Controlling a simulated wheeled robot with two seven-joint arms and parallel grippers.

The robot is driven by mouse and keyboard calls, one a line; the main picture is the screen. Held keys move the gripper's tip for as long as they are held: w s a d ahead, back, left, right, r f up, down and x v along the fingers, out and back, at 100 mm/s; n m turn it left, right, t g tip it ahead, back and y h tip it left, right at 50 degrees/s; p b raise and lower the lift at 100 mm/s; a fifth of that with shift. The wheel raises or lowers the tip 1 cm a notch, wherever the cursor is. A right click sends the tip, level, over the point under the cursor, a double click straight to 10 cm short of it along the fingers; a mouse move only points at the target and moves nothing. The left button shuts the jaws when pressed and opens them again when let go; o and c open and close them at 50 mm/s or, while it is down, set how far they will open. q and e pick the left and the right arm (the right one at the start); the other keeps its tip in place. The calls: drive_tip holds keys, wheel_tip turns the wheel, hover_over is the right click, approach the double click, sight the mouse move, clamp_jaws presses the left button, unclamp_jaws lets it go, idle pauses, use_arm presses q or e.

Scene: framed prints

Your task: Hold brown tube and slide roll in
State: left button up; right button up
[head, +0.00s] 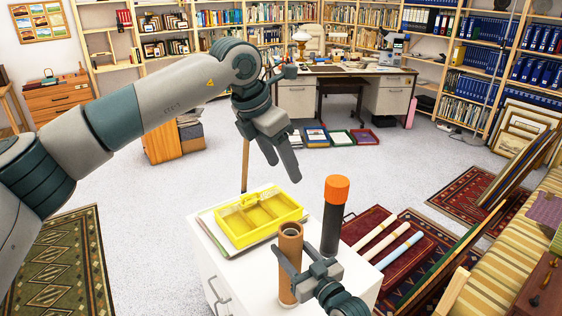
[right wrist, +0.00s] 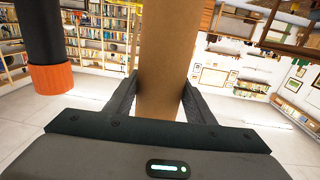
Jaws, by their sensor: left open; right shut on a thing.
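The brown tube (head: 290,242) stands upright at the front of the white cabinet top (head: 240,272), its open end up. My right gripper (head: 291,275) is shut on it from the right; in the right wrist view the brown tube (right wrist: 168,50) is between the two fingers (right wrist: 160,90).
A black tube with an orange cap (head: 337,189) stands close behind and right of the brown tube; the cap also shows in the right wrist view (right wrist: 50,78). The yellow compartment tray (head: 243,238) is at the cabinet's back left. A striped sofa (head: 500,240) and leaning frames are at right.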

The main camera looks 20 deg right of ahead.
drive_tip(key=o, duration=1.4)
drive_tip(key=shift+c, duration=0.2)
drive_tip(key=v, duration=1.2)
